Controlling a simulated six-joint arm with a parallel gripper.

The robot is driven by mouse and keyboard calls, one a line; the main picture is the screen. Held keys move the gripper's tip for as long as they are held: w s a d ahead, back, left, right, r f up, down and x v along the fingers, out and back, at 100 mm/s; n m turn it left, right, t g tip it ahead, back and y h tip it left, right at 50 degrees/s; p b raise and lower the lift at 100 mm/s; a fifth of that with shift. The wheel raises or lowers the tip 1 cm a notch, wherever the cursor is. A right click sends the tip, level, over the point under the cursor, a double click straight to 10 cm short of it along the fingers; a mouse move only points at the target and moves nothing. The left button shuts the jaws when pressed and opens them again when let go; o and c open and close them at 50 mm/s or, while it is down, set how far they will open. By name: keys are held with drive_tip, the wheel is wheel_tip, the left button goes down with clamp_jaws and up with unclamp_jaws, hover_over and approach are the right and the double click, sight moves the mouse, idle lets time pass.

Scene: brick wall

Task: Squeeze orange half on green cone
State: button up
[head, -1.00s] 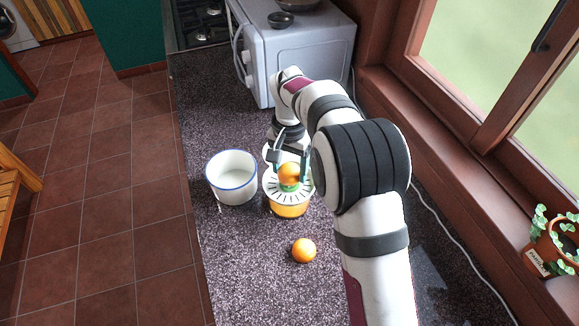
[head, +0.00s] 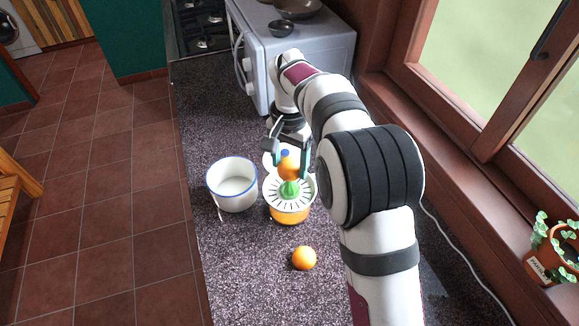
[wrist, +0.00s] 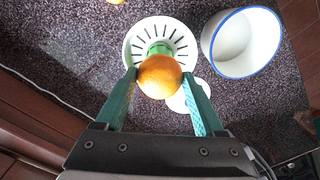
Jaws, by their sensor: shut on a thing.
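My gripper (head: 286,158) is shut on an orange half (head: 289,170). In the wrist view the orange half (wrist: 159,76) sits between the two green fingertips. The juicer (head: 289,212) has a white slotted top, an orange lower part and a green cone (head: 289,189). The orange half is held above the cone and apart from it in the head view. In the wrist view the orange half hides part of the cone (wrist: 158,49). Its cut face is not visible.
A white bowl with a blue rim (head: 232,185) stands close to the left of the juicer. Another orange (head: 304,258) lies on the counter in front of it. A microwave (head: 290,55) stands behind. A window runs along the right side.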

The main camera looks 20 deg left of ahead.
drive_tip(key=shift+r, duration=0.2)
drive_tip(key=shift+r, duration=1.5)
